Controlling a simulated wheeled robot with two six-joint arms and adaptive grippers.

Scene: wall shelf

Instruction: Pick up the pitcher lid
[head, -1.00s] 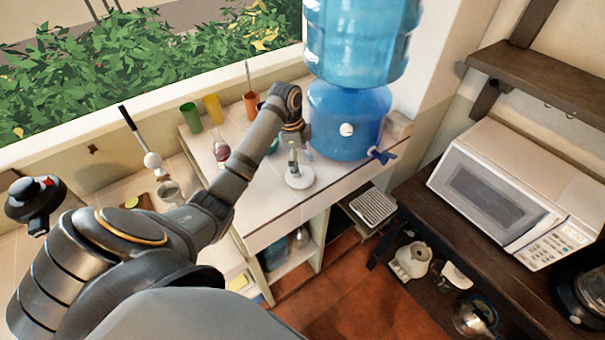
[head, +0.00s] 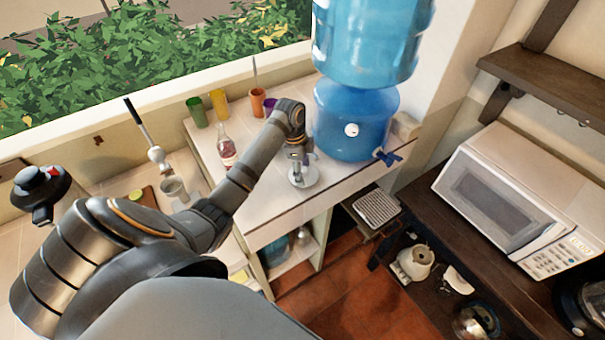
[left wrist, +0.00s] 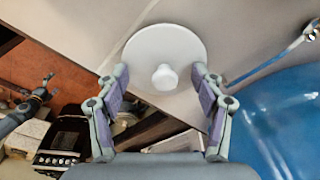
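The pitcher lid (head: 304,180) is a white disc lying on the white counter near its front edge. In the left wrist view the lid (left wrist: 150,45) shows its round knob facing the camera. My left gripper (head: 300,161) is above the lid in the head view and partly covers it. In the left wrist view my left gripper (left wrist: 160,76) is open, with one finger on each side of the knob and nothing between them. A grey jointed part at the left of that view looks like my right gripper (left wrist: 38,95); its fingers are too small to read.
A blue water dispenser (head: 352,120) stands just right of the lid, its tap (head: 388,157) facing the front. A bottle (head: 226,150) and green (head: 196,112), yellow (head: 219,104) and orange (head: 257,101) cups stand on the left and back. A microwave (head: 515,195) is at the right.

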